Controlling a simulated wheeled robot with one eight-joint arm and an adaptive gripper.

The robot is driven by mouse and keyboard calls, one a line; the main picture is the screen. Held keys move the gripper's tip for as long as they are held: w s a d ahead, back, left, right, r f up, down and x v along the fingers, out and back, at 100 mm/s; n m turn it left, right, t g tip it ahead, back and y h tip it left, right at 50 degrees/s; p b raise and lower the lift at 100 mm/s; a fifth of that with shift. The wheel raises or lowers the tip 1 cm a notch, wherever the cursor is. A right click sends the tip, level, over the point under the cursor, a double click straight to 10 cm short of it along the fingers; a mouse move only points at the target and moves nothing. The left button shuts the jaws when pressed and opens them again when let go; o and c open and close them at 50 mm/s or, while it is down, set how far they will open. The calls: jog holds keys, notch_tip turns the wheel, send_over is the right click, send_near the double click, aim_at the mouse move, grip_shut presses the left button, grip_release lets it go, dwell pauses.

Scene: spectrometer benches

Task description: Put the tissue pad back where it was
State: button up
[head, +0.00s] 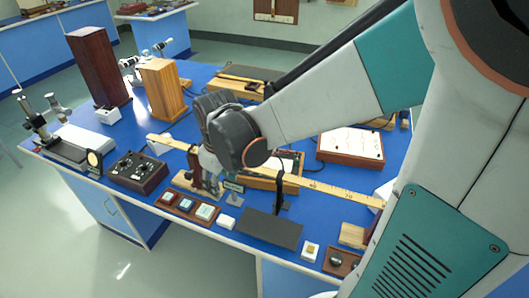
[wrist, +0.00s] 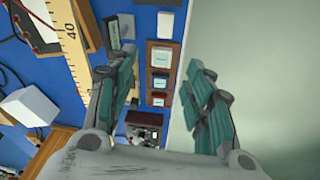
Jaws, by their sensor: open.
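I cannot tell for sure which item is the tissue pad. A small white block (head: 225,222) lies by the bench's front edge, right of a dark wooden tray (head: 163,203) with several pale square pieces; it also shows in the wrist view (wrist: 165,24). Another small white pad (head: 310,250) with a yellowish mark lies farther right. My gripper (head: 207,163) is over the bench, behind the tray in the head view. In the wrist view my gripper (wrist: 164,62) is open, with nothing between its fingers; the tray (wrist: 153,68) shows beyond the gap.
A long yellow ruler (head: 320,187) runs across the blue bench, close to my gripper. A black control box (head: 137,172) stands left, a dark mat (head: 268,229) right of the tray. Tall wooden blocks (head: 162,92) stand behind. The bench's front edge is close to the tray.

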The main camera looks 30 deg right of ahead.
jog(key=s+r+m+t, duration=0.4)
jog(key=s+r+t, duration=0.1)
jog(key=s+r, duration=0.5)
jog(key=shift+s+m, duration=0.4)
jog(key=shift+s, duration=0.25)
